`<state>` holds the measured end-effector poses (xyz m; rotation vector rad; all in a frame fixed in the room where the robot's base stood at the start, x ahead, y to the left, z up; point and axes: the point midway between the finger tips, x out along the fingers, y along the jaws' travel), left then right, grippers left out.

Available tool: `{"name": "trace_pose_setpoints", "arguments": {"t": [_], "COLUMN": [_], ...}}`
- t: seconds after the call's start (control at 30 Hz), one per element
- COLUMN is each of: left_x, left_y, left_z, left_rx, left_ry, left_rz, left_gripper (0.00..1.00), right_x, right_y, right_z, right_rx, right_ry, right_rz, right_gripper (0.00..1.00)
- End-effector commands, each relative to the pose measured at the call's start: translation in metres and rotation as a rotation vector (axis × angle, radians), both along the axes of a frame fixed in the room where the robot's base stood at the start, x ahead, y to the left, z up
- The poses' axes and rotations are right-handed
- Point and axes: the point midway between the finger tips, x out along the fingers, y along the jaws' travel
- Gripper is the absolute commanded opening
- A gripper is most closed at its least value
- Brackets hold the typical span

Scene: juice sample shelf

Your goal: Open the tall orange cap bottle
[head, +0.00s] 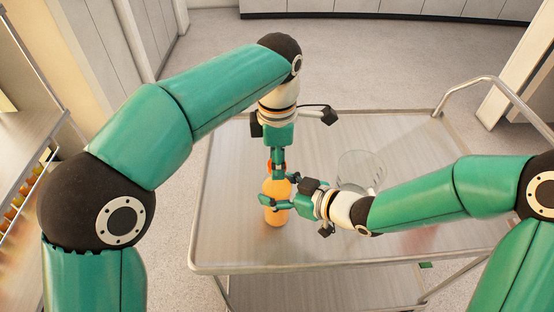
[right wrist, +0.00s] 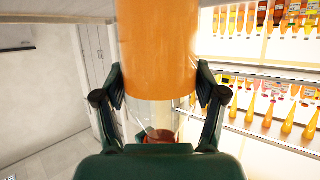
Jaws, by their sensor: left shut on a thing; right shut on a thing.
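The tall bottle of orange juice (head: 276,188) stands upright on the metal cart, left of its middle. My left gripper (head: 278,165) points straight down from above and is shut on the cap at the bottle's top; its fingers mostly hide the cap. My right gripper (head: 276,203) comes in from the right and is shut around the bottle's body. In the right wrist view the orange bottle body (right wrist: 158,50) sits between the two fingers of my right gripper (right wrist: 160,88). A clear section and a small reddish part show below the orange there.
A clear glass beaker (head: 361,170) stands on the metal cart (head: 235,250), right of the bottle and close to my right arm. The cart has a raised rail at the right. Shelves of juice bottles (right wrist: 267,112) show in the right wrist view. The cart's left front is clear.

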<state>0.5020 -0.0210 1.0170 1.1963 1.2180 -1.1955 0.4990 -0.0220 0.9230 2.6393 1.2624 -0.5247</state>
Motion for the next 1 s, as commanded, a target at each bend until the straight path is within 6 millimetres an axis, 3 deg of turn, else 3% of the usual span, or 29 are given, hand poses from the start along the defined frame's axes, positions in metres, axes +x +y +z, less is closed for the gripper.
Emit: {"name": "trace_pose_setpoints", "arguments": {"t": [0.57,1.0], "left_x": [0.001,0.001], "left_y": [0.0,0.0], "left_z": [0.002,0.017], "left_rx": [-0.001,-0.001], "left_ry": [-0.003,-0.003], "left_rz": [0.001,0.0], "left_gripper": [0.0,0.0], "right_x": [0.0,0.0], "right_y": [0.0,0.0], "right_z": [0.0,0.0], "right_rx": [0.0,0.0], "right_ry": [0.001,0.002], "right_rz": [0.0,-0.002], "right_gripper": [0.0,0.0]}}
